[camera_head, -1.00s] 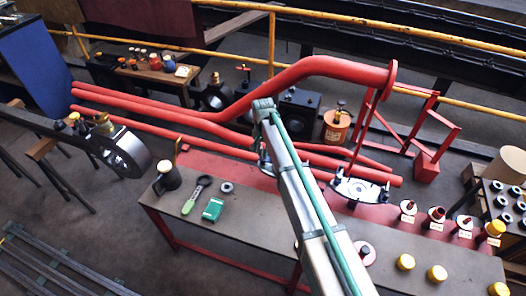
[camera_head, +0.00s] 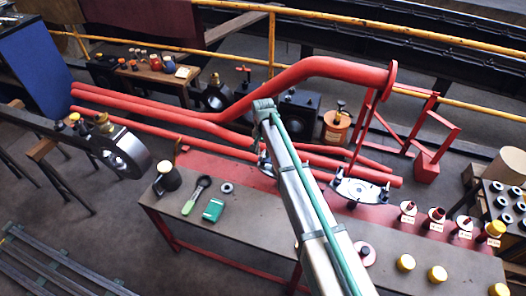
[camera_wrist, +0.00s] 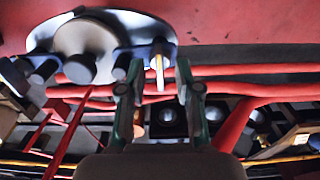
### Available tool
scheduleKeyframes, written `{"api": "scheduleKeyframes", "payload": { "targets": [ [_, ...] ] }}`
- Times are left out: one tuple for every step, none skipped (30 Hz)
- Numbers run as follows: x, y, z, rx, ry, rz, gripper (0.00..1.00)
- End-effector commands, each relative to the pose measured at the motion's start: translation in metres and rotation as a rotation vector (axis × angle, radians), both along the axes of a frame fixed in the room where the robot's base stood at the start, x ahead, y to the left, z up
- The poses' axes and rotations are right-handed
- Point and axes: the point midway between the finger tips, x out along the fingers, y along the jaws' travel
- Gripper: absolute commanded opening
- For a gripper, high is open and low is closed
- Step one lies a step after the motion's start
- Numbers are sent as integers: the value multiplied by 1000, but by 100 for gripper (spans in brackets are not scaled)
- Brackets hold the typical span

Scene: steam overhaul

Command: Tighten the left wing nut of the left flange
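In the wrist view a pale round flange (camera_wrist: 85,40) hangs at the upper left of a red surface, with dark knobs along its lower edge. A thin brass-coloured stud (camera_wrist: 159,72) stands at its right side, with a dark fitting around its base; I cannot clearly make out the nut's wings. My gripper (camera_wrist: 155,85) is open, with one finger on each side of the stud; contact cannot be told. In the head view my arm largely covers the left flange (camera_head: 265,166). The right flange (camera_head: 358,190) is in plain view on the red pipes' side.
Red pipes (camera_head: 210,129) run behind the bench (camera_head: 240,235).

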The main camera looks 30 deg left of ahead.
Motion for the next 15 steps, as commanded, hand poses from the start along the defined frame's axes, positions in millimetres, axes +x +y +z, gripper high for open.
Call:
{"api": "scheduleKeyframes", "payload": {
  "targets": [
    [0,0,3,0,0,0,33],
    [0,0,5,0,-1,0,33],
    [0,0,8,1,-1,0,33],
    [0,0,12,1,-1,0,33],
    [0,0,16,1,-2,0,33],
    [0,0,22,2,-2,0,33],
    [0,0,27,1,-2,0,33],
    [0,0,32,1,-2,0,33],
    [0,0,40,1,-2,0,33],
    [0,0,46,3,-3,0,33],
    [0,0,52,3,-3,0,33],
    [0,0,60,1,-2,0,33],
    [0,0,66,2,-2,0,33],
    [0,0,72,3,-3,0,33],
    [0,0,79,2,-2,0,33]
  ]
}}
